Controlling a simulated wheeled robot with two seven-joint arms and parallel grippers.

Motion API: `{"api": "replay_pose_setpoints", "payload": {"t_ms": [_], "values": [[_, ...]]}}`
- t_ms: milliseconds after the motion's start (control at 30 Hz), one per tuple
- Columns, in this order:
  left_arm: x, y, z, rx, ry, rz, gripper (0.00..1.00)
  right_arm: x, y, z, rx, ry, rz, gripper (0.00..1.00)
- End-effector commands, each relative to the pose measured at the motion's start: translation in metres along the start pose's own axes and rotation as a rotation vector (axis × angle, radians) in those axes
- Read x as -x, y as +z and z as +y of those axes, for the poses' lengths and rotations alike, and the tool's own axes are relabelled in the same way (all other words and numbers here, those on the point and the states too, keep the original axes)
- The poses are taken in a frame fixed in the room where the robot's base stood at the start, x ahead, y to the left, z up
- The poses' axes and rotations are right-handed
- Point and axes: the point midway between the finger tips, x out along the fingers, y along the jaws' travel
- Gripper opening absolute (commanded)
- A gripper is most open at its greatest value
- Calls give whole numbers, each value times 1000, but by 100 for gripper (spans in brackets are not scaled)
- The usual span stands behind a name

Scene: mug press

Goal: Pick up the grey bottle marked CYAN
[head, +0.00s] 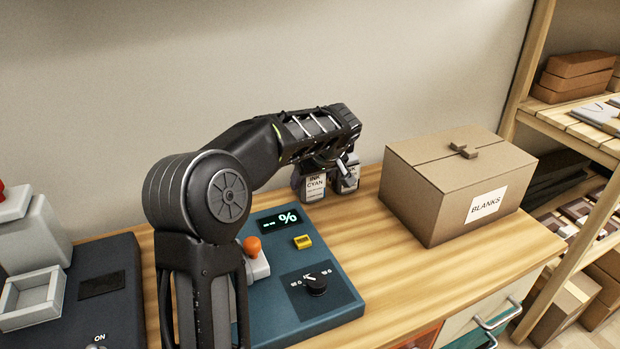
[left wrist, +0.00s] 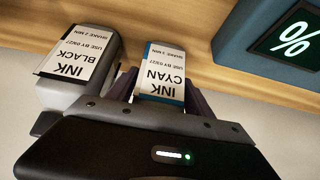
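The bottle marked CYAN (head: 315,187) stands at the back of the wooden counter, its white label facing out. In the left wrist view the CYAN bottle (left wrist: 160,72) appears upside down, with a blue edge beside its label. My left gripper (left wrist: 163,85) has one dark finger on each side of this bottle, very close to it. I cannot tell whether the fingers press on it. In the head view my left gripper (head: 315,178) reaches down around the bottle, partly hidden by my own arm. My right gripper is not in view.
A grey bottle marked BLACK (left wrist: 75,65) stands close beside the CYAN one, also in the head view (head: 347,178). A BLANKS carton (head: 430,205) is to the right. A blue press panel (head: 330,315) is in front. Clear counter (head: 385,265) lies between panel and carton.

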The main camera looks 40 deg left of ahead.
Motion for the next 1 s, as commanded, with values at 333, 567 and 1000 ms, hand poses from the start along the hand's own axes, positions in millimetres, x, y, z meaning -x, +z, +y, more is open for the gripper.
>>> {"api": "replay_pose_setpoints", "payload": {"t_ms": [333, 567, 1000], "values": [[0, 0, 0, 0, 0, 0, 31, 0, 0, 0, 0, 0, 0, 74], [0, 0, 0, 0, 0, 0, 12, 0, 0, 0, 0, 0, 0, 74], [1, -1, 0, 1, 2, 2, 0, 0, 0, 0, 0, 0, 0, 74]]}}
